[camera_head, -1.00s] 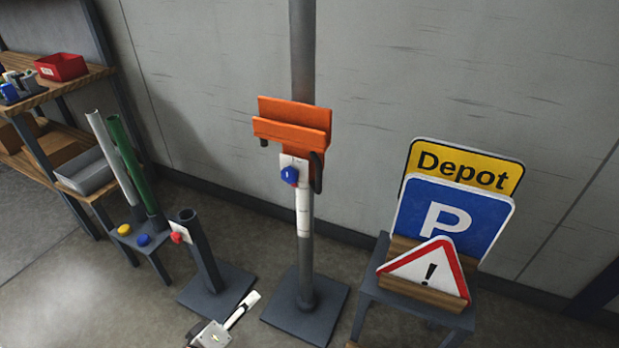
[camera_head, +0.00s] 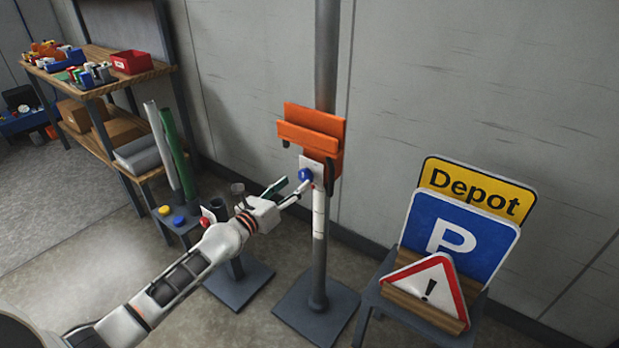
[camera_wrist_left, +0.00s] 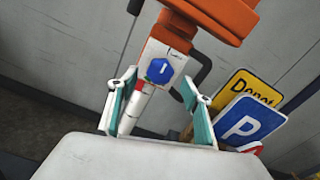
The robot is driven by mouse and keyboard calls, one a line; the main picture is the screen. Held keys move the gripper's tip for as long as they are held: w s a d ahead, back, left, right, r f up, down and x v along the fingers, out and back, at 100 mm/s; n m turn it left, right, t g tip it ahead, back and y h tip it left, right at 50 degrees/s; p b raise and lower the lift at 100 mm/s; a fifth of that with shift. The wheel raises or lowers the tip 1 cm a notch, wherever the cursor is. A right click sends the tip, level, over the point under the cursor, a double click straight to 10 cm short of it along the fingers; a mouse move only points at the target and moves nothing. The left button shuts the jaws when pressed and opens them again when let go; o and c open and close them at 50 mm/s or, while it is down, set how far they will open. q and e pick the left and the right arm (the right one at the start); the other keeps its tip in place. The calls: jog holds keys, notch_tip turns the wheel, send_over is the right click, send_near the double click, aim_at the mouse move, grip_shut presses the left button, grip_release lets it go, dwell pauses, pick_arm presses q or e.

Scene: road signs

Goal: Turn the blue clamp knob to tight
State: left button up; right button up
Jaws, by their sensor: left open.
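The blue clamp knob (camera_head: 305,175) sits on a white plate (camera_head: 313,168) below the orange bracket on the grey pole. In the left wrist view the knob (camera_wrist_left: 159,70) is six-sided with a short white mark that stands roughly upright in the picture. My left gripper (camera_head: 291,186) is open in front of the knob. In the left wrist view its two teal-lined fingers (camera_wrist_left: 157,102) are spread wide, and the knob appears between and beyond their tips. I see no contact with it. Small lettering on the plate is too blurred to read. My right gripper is not in view.
The orange bracket (camera_head: 312,133) is just above the knob, with a dark handle beside it. Signs on a stand (camera_head: 421,317) are to the right. Shelves (camera_head: 150,72) stand far left.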

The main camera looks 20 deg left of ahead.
aim_at(303, 178)
pick_arm(q)
jog(key=b+x, duration=0.1)
jog(key=x, duration=0.4)
jog(key=shift+f, duration=0.1)
jog(key=shift+w+d+b, duration=0.3)
jog(key=shift+w, duration=0.25)
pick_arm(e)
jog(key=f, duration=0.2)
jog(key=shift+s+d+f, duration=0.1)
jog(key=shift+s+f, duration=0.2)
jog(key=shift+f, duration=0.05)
pick_arm(q)
jog(key=c, duration=1.1)
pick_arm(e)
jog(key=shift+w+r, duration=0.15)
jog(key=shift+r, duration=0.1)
